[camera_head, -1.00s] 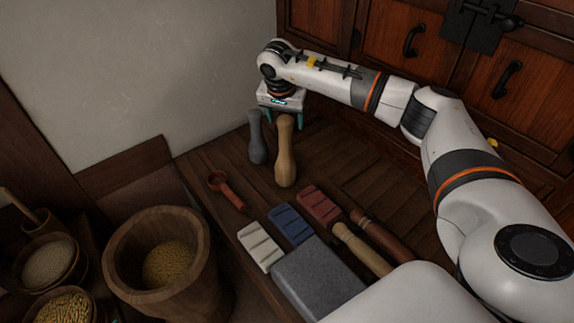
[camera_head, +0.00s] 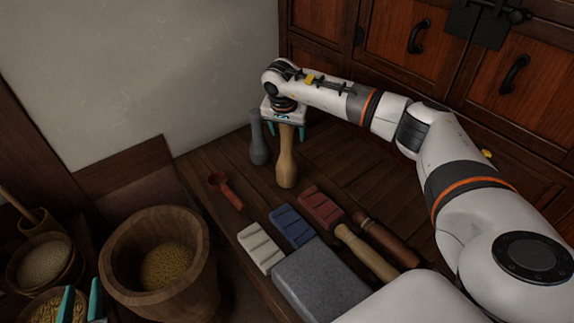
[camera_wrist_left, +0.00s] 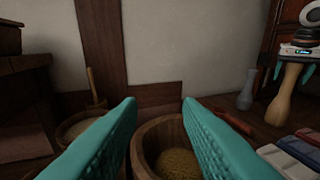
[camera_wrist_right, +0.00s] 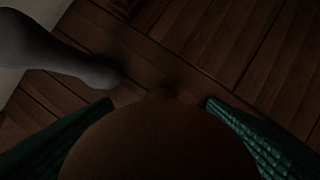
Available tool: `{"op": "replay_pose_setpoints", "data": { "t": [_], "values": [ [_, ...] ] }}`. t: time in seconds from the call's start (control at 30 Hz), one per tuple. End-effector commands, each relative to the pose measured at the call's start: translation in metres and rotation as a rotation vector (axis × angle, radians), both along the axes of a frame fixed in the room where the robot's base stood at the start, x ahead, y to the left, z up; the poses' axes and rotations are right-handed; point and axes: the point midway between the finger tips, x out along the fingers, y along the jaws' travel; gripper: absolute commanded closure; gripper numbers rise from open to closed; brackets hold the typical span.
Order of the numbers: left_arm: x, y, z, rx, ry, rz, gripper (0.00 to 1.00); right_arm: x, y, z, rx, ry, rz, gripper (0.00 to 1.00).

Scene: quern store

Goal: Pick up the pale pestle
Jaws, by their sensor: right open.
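The pale pestle (camera_head: 286,165) is a light wooden club standing upright on the dark wooden bench near the wall. My right gripper (camera_head: 287,131) is over its top, pointing down, with its teal fingers open on either side of the pestle's upper end. In the right wrist view the pestle's rounded top (camera_wrist_right: 160,145) fills the space between the two fingers. The pestle also shows in the left wrist view (camera_wrist_left: 284,96). My left gripper (camera_head: 82,306) is at the lower left by the bowls; in the left wrist view its fingers (camera_wrist_left: 160,130) are apart with nothing between them.
A grey pestle (camera_head: 258,140) stands just left of the pale one. A red scoop (camera_head: 226,190), coloured blocks (camera_head: 291,227), a grey stone slab (camera_head: 318,283) and lying wooden rods (camera_head: 366,253) are on the bench. A large wooden mortar (camera_head: 120,270) stands left.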

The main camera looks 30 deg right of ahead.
Motion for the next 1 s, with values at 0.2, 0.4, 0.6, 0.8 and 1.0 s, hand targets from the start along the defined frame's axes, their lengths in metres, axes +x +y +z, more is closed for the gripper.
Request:
{"op": "replay_pose_setpoints", "data": {
  "t": [0.2, 0.4, 0.6, 0.8, 1.0],
  "values": [
    [0.000, 0.000, 0.000, 0.000, 0.002, 0.000, 0.68, 0.000, 0.000, 0.000, 0.000, 0.000, 0.000, 0.63],
    [0.000, 0.000, 0.000, 0.000, 0.002, 0.000, 0.68, 0.001, 0.000, 0.002, 0.000, -0.004, 0.000, 0.91],
    [0.000, 0.000, 0.000, 0.001, 0.003, 0.000, 0.68, 0.001, 0.000, 0.002, 0.000, -0.004, 0.000, 0.91],
    [-0.001, 0.001, -0.003, 0.008, 0.032, 0.002, 0.68, 0.001, 0.000, 0.010, 0.000, -0.004, 0.000, 0.91],
    [-0.009, 0.007, -0.025, 0.044, 0.177, 0.012, 0.68, 0.001, 0.000, 0.032, 0.000, -0.007, -0.001, 0.91]
  ]
}}
